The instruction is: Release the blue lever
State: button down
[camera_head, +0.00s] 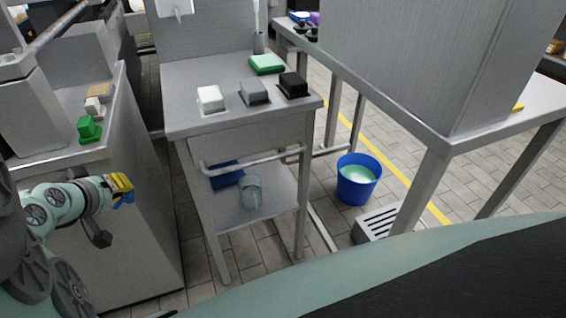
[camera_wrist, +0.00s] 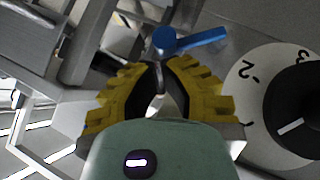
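The blue lever (camera_wrist: 192,42) shows just beyond my fingertips in the wrist view, with its rounded end at the left and its handle reaching right. My gripper (camera_wrist: 158,68) has yellow ridged outer sides and black inner faces. Its two fingertips come close together, with a thin metal stem in the narrow gap between them. I cannot tell whether the fingers press on this stem or only stand around it. In the head view my gripper (camera_head: 123,186) is at the side of the left grey cabinet, with a bit of blue (camera_head: 126,198) right below the yellow fingers.
A white numbered dial (camera_wrist: 248,88) with a black knob is close on the right in the wrist view. The grey cabinet (camera_head: 140,235) stands beside my arm. A small table (camera_head: 190,82) with several blocks stands to the right. A blue bucket (camera_head: 355,188) is on the floor.

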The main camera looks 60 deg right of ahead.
jog(key=shift+d+f, duration=0.1)
jog(key=shift+d, duration=0.05)
jog(key=shift+s+d+f, duration=0.4)
jog(key=shift+d+f, duration=0.15)
jog(key=shift+f, duration=0.2)
jog(key=shift+w+a, duration=0.15)
dwell(0.4)
